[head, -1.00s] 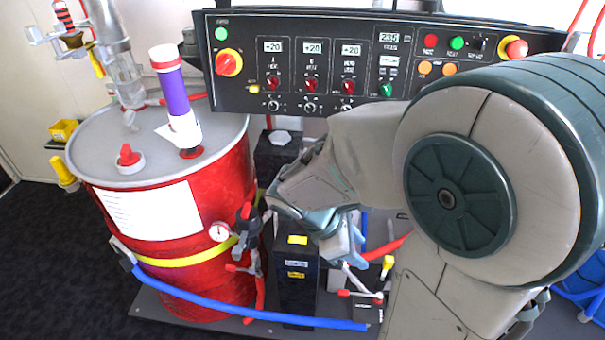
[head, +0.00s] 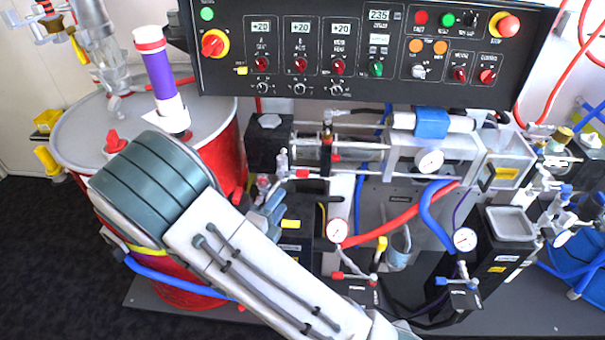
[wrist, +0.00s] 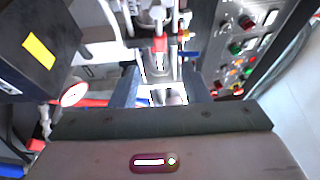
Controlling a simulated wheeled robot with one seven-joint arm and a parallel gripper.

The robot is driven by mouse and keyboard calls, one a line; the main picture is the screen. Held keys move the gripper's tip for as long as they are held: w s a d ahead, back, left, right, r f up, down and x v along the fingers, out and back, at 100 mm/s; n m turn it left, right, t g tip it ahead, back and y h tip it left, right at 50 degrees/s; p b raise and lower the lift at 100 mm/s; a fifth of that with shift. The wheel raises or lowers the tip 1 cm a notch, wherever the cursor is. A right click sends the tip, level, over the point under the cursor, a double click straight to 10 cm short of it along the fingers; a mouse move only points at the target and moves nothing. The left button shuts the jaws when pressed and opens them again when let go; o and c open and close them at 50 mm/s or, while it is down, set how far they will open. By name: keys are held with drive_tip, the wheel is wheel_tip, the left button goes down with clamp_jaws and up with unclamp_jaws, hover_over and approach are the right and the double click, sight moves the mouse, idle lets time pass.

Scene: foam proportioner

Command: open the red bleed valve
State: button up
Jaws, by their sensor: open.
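Several small red valve handles are in view, and I cannot tell for sure which is the bleed valve. One red handle (head: 302,174) is on the pipework just right of my gripper (head: 268,207) in the head view. Another red handle (head: 337,275) is low, below a gauge. In the wrist view, a red fitting (wrist: 160,44) shows beyond and between the fingers of my gripper (wrist: 160,88). The gripper is open, with bright metal parts seen between its fingers. It appears to hold nothing. My forearm hides part of the drum and the black unit behind it.
A red drum (head: 225,155) stands at the left with a purple-banded tube on its lid. The black control panel (head: 370,50) overhangs the pipework. Gauges, red and blue hoses, and a black pump unit (head: 497,260) crowd the right. Dark floor lies open at left.

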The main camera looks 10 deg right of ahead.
sight(301, 176)
drive_tip(key=x, duration=1.2)
drive_tip(key=shift+w+d+p, duration=0.25)
drive_tip(key=shift+d+p, duration=0.05)
drive_tip(key=shift+d, duration=0.05)
clamp_jaws()
